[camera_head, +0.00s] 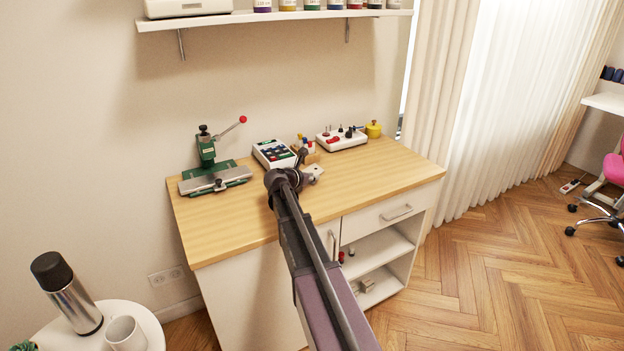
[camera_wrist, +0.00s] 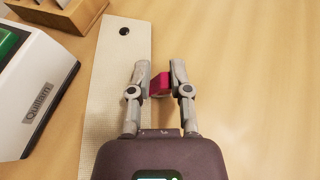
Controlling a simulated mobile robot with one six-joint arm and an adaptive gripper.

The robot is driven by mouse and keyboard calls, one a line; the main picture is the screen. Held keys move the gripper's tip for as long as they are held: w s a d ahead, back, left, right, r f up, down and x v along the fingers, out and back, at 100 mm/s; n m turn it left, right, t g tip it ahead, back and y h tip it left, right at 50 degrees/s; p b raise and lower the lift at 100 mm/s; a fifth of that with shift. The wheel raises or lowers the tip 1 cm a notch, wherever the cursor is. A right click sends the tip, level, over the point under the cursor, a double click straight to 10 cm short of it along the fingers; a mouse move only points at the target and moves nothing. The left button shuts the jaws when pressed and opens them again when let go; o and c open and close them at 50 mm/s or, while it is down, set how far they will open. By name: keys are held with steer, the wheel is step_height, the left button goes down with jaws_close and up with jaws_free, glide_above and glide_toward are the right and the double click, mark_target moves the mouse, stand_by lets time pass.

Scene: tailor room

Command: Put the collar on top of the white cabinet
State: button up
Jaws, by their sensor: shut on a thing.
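My gripper (camera_wrist: 161,78) has its two grey fingers closed on a small magenta piece (camera_wrist: 160,84) in the wrist view. I cannot tell whether this piece is the collar. A pale, textured strip with a black dot (camera_wrist: 122,55) runs along the left side of the fingers and passes out of sight below my gripper. In the head view my gripper (camera_head: 312,172) is over the wooden top, and the held piece is not clear. The white cabinet (camera_head: 235,298) has a wooden top (camera_head: 230,225), a drawer and open shelves.
On the top stand a green press (camera_head: 208,150) with a red-knobbed lever, a white device with green (camera_head: 272,153), a spool block (camera_wrist: 62,10), a white tray (camera_head: 342,138) and a yellow container (camera_head: 373,130). The top's right and front left are clear. A wall shelf (camera_head: 240,18) hangs above.

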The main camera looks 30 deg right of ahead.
steer(key=shift+f, duration=0.2)
steer(key=o, duration=0.8)
steer(key=shift+r, duration=0.2)
steer(key=shift+s+a+r, duration=0.1)
steer(key=shift+a+r, duration=0.05)
steer(key=shift+s+a+r+p, duration=0.15)
steer(key=shift+a+p, duration=0.15)
steer(key=p+v, duration=0.3)
steer(key=v, duration=0.7)
steer(key=shift+d+p, duration=0.1)
steer(key=shift+p, duration=0.25)
steer(key=shift+s+a+r, duration=0.15)
steer(key=shift+a, duration=0.3)
steer(key=shift+o, duration=0.3)
